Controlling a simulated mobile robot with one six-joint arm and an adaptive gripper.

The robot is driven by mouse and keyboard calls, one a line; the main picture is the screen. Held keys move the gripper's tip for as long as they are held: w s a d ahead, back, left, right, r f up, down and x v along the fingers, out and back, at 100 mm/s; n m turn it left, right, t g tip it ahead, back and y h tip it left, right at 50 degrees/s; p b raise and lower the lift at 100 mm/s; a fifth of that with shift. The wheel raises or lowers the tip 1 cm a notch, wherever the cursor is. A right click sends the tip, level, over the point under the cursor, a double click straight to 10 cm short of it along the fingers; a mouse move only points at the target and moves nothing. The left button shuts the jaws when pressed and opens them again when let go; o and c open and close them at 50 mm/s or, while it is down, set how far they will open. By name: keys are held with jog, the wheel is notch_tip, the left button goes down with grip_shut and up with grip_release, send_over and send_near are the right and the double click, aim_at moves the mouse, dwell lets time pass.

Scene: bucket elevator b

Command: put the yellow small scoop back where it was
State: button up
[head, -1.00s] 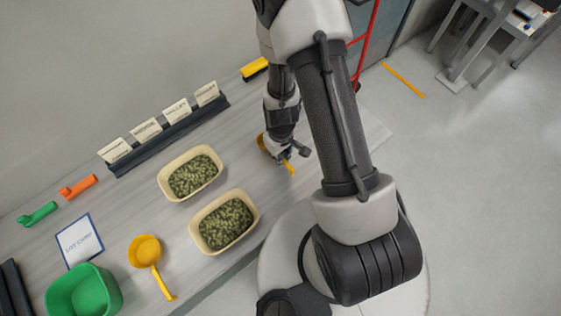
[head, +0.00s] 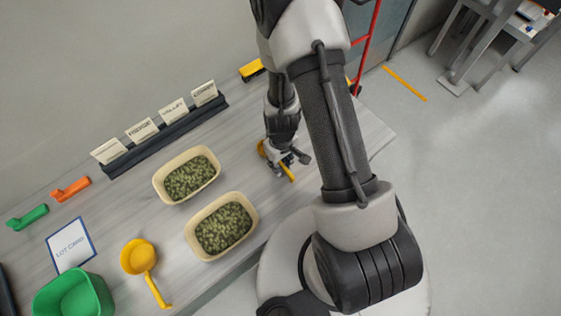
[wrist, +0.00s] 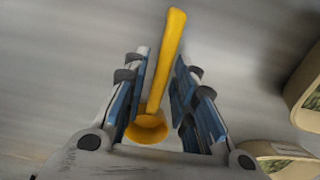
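The small yellow scoop (head: 288,173) is on or just above the table at my gripper (head: 285,160), partly hidden by it. In the wrist view the scoop (wrist: 147,128) lies between the two blue-padded fingers, its bowl near the palm and its handle running out past the fingertips. The fingers stand apart on either side of the handle, with narrow gaps showing, so the gripper looks open around it. A second, larger yellow scoop (head: 139,257) lies at the table's front left, handle toward the front edge.
Two cream tubs (head: 187,174) (head: 222,226) of green pellets stand left of my gripper. A dark card rack (head: 165,135) runs behind them. Table right of my gripper is clear.

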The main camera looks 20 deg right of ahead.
jog(key=shift+o, duration=0.2)
notch_tip(320, 180, up, 12)
jog(key=p, duration=0.6)
notch_tip(320, 180, up, 22)
jog(key=m+t, duration=0.2)
send_over(281, 163)
jog(key=s, duration=0.1)
jog(key=s+r+m+t, duration=0.1)
jog(key=s+r+t, duration=0.1)
jog(key=s+r, duration=1)
jog(key=shift+a+r+m+t, duration=0.15)
jog(key=shift+a+m+t, duration=0.15)
